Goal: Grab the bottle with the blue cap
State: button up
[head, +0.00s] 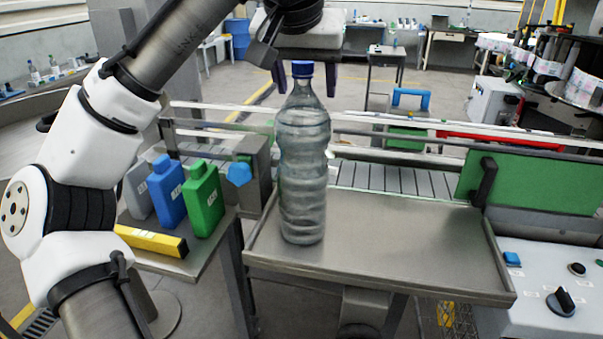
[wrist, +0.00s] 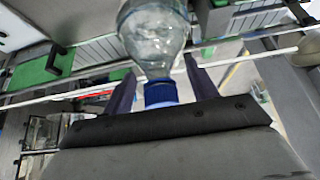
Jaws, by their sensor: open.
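A clear ribbed plastic bottle (head: 302,165) with a blue cap (head: 302,69) stands upright on the left part of a metal tray (head: 410,235). My gripper (head: 305,80) is at the top of the bottle, with its two dark fingers pointing down and apart. In the wrist view the bottle (wrist: 153,40) and its blue cap (wrist: 160,93) show between the open fingers (wrist: 160,88). A gap shows on each side of the neck. I cannot tell whether a finger touches it.
Grey, blue (head: 169,193) and green (head: 203,200) jugs and a yellow bar (head: 150,240) stand on a side table at left. A conveyor (head: 390,180) with rails runs behind the tray. A green panel (head: 535,180) and a control box (head: 550,285) are at right. The tray's right side is clear.

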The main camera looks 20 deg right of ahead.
jog(key=c, duration=1.1)
grip_shut()
jog(key=shift+a+f, duration=0.1)
jog(key=shift+f, duration=0.1)
jog(key=shift+r, duration=0.1)
